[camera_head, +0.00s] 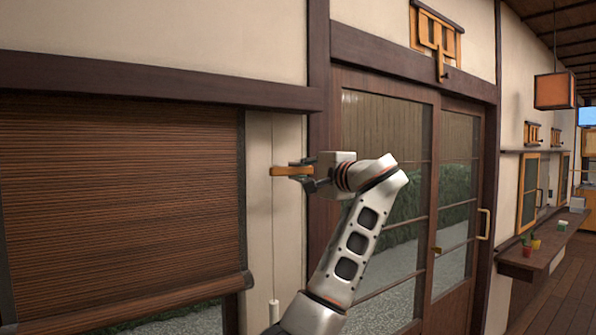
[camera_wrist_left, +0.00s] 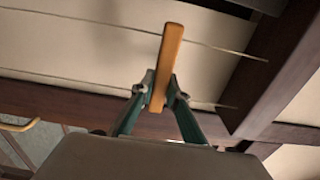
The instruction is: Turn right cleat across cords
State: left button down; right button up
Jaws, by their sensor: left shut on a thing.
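The right cleat (camera_head: 284,171) is an orange-brown wooden bar on the cream wall strip beside the blind. It lies about level in the head view. My left gripper (camera_head: 306,172) reaches it from the right and is shut on it. In the left wrist view the cleat (camera_wrist_left: 169,58) stands between the two fingers of my left gripper (camera_wrist_left: 160,91), its far end free. Two thin cords (camera_wrist_left: 216,46) run across that view, and the cleat's length lies crosswise to them. In the head view one cord (camera_head: 272,135) hangs straight down. My right gripper is not in view.
A brown slatted blind (camera_head: 120,200) hangs at the left, its bottom roll close to the wall strip. A glazed sliding door (camera_head: 433,200) in a dark frame is right of the cleat. A dark wooden beam (camera_head: 160,83) runs above. A shelf (camera_head: 535,262) with small pots is far right.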

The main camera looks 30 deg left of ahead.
pick_arm(q)
jog(key=c, duration=2)
grip_release()
jog(key=shift+o, duration=0.2)
jog(key=shift+d, duration=0.1)
jog(key=v, duration=1.2)
jog(key=shift+f, duration=0.1)
